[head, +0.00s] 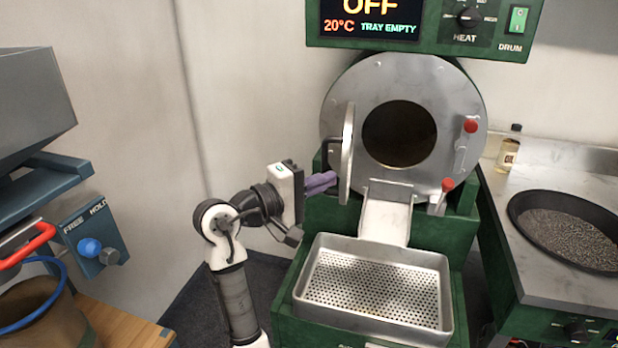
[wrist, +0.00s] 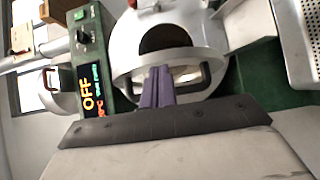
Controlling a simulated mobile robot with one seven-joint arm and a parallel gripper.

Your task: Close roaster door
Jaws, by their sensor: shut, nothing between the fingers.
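The roaster door (head: 347,155) stands open at the left of the roaster drum's front (head: 455,100), seen nearly edge-on. Its dark handle (head: 328,152) sticks out to the left. The round drum mouth (head: 400,133) is uncovered and dark inside. My gripper (head: 334,180) has purple fingers, shut and empty, at the lower left of the door, below the handle. In the wrist view the fingers (wrist: 158,72) point at the door (wrist: 122,80), with the handle (wrist: 206,75) to their right. I cannot tell whether they touch the door.
A chute (head: 386,215) leads down to an empty perforated tray (head: 375,290). Red-knobbed levers (head: 448,186) sit right of the drum mouth. The counter right holds a bottle (head: 509,148) and dark pan (head: 568,228). The display (head: 370,22) reads OFF.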

